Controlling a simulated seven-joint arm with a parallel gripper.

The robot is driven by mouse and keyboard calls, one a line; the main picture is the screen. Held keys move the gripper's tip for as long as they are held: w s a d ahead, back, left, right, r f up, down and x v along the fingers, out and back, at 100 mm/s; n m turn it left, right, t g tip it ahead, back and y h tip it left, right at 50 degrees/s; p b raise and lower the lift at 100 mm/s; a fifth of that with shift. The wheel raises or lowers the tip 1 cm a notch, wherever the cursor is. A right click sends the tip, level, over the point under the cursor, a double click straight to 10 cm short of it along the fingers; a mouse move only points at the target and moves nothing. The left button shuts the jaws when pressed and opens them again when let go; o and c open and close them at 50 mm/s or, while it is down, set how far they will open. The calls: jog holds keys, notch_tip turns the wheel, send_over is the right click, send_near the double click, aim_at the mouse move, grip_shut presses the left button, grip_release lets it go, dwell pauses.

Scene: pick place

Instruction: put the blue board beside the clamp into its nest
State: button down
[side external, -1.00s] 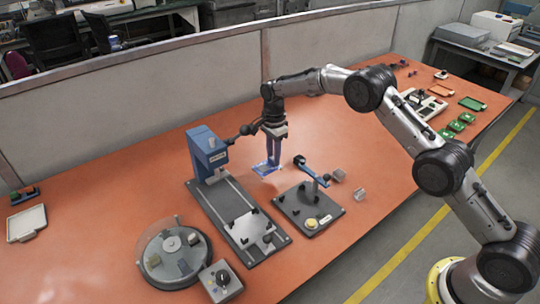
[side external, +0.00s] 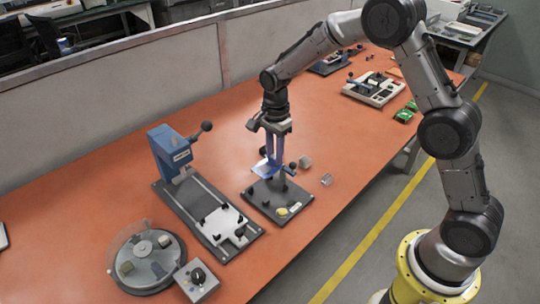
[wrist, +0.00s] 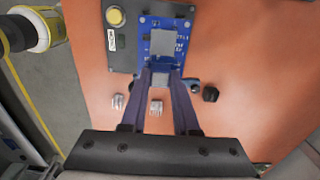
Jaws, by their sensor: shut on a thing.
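My gripper (side external: 273,158) points down and is shut on the blue board (side external: 262,171). In the side view the board is over the back part of a dark fixture plate (side external: 262,203) and looks raised above it. The wrist view shows the board (wrist: 151,22) between the fingertips (wrist: 161,72), covering part of the fixture (wrist: 121,50). The clamp's dark knob (side external: 292,166) shows just right of the fingers; its post is partly hidden. The nest is hidden or cannot be made out under the board.
A blue press (side external: 170,155) on a long base stands left of the fixture. A round turntable (side external: 146,260) and a grey knob box (side external: 197,280) are in front. Two small clear blocks (side external: 306,162) (side external: 326,180) lie right of the fixture.

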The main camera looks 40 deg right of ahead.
jog(key=shift+f, duration=3.4)
jog(key=shift+f, duration=0.8)
jog(key=c, duration=0.6)
grip_release()
jog(key=c, duration=0.3)
jog(key=shift+r, duration=0.1)
jog(key=shift+c, duration=0.2)
jog(key=shift+r, duration=3.4)
